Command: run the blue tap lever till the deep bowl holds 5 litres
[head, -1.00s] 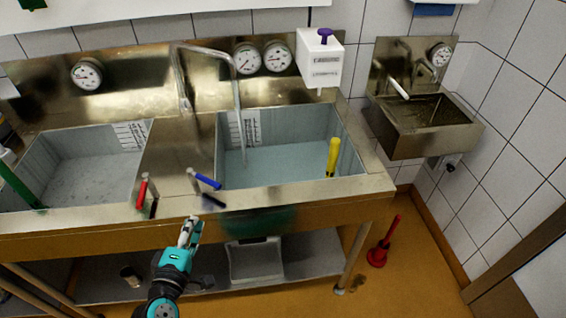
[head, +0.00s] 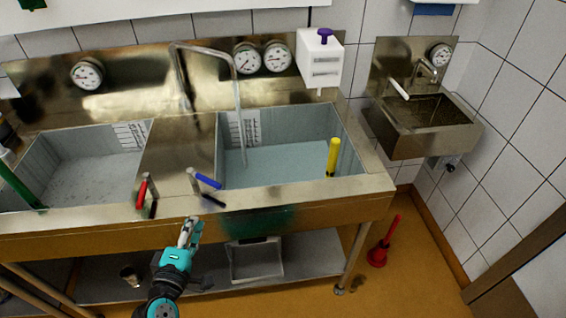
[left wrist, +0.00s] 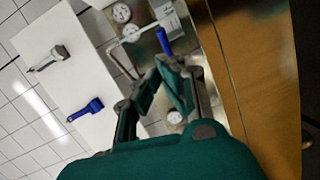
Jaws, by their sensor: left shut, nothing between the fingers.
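The blue tap lever (head: 208,181) sits on the front ledge of the sink unit, pointing right and slightly forward. The right-hand basin (head: 352,150), which I take for the deep bowl, holds pale water and has a scale (head: 245,127) on its back wall; its marks are too small to read. A bent spout (head: 237,75) reaches over it, and a thin stream seems to run down into the water. My left gripper (head: 191,226) is shut and empty, just in front of the ledge below the lever. The lever (left wrist: 162,40) shows beyond its fingertips (left wrist: 172,76) in the left wrist view.
A red lever (head: 142,191) stands left of the blue one, before the left basin (head: 90,175). A yellow-handled tool (head: 333,155) stands in the right basin. Dial gauges (head: 247,58) hang behind. A hand basin (head: 425,125) is on the right wall.

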